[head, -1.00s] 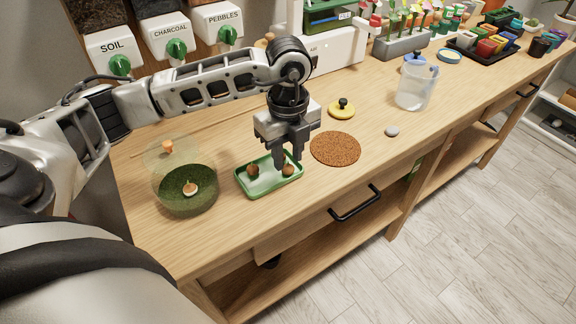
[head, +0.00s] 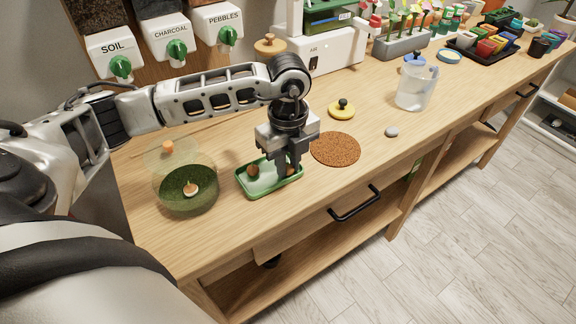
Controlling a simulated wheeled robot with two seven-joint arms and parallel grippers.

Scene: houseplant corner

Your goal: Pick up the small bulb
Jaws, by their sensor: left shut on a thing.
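A green tray (head: 268,193) lies on the bench with two brown bulbs. The larger bulb (head: 253,170) sits free in the tray's left part. My left gripper (head: 287,171) reaches down into the tray's right part. It is shut on the small bulb (head: 291,170), which is mostly hidden by the fingers. The bulb looks still low in the tray; I cannot tell if it touches the tray floor. My right gripper is not in view.
A glass bowl (head: 187,200) with green moss and a small bulb-like thing stands left of the tray. A round brown mat (head: 336,149) lies to the right.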

